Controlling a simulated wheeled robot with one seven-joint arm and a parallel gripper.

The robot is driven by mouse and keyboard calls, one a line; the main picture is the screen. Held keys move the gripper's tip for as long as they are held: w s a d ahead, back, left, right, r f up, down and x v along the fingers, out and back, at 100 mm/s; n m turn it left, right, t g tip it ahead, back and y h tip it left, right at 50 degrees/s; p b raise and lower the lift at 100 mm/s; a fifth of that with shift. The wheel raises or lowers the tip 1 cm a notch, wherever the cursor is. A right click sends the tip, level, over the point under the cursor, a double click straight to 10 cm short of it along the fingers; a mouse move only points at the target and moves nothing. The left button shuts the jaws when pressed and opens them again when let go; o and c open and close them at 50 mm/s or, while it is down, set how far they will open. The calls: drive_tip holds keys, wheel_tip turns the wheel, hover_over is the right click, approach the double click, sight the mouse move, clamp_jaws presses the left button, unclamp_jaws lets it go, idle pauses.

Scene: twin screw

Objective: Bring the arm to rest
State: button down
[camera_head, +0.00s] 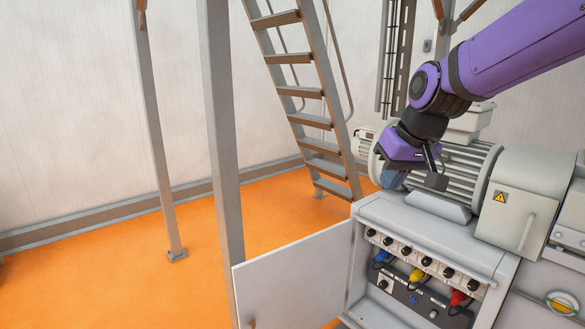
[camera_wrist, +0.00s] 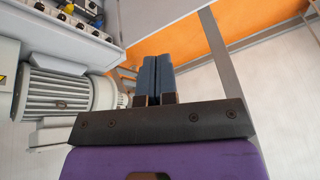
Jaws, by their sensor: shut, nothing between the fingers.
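My purple arm (camera_head: 520,45) reaches in from the upper right in the head view and bends down at the wrist. My gripper (camera_head: 390,178) is in front of the grey ribbed motor (camera_head: 465,165), above the top of the grey cabinet; its fingertips are partly hidden there. In the wrist view the two blue-grey fingers of my gripper (camera_wrist: 154,62) lie side by side, shut, with nothing between them. They point toward the orange floor and touch nothing that I can see.
The cabinet's door (camera_head: 295,275) stands open to the left. Inside are a row of black knobs and blue, yellow and red plugs (camera_head: 415,275). A grey post (camera_head: 222,150) and a steep stair (camera_head: 305,90) stand at the left and behind. Orange floor (camera_head: 100,260) is clear at the left.

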drive_tip(key=s+d+m, duration=0.1)
drive_tip(key=s+d, duration=0.3)
drive_tip(key=s, duration=0.3)
drive_tip(key=s+d+r+m+h, duration=0.1)
drive_tip(key=s+d, duration=0.3)
drive_tip(key=s, duration=0.3)
drive_tip(key=s+d+t+h, duration=0.1)
drive_tip(key=s+d, duration=0.2)
drive_tip(key=s, duration=0.5)
drive_tip(key=shift+d+r+m, duration=0.25)
drive_tip(key=shift+d+m, duration=0.15)
drive_tip(key=shift+s, duration=0.1)
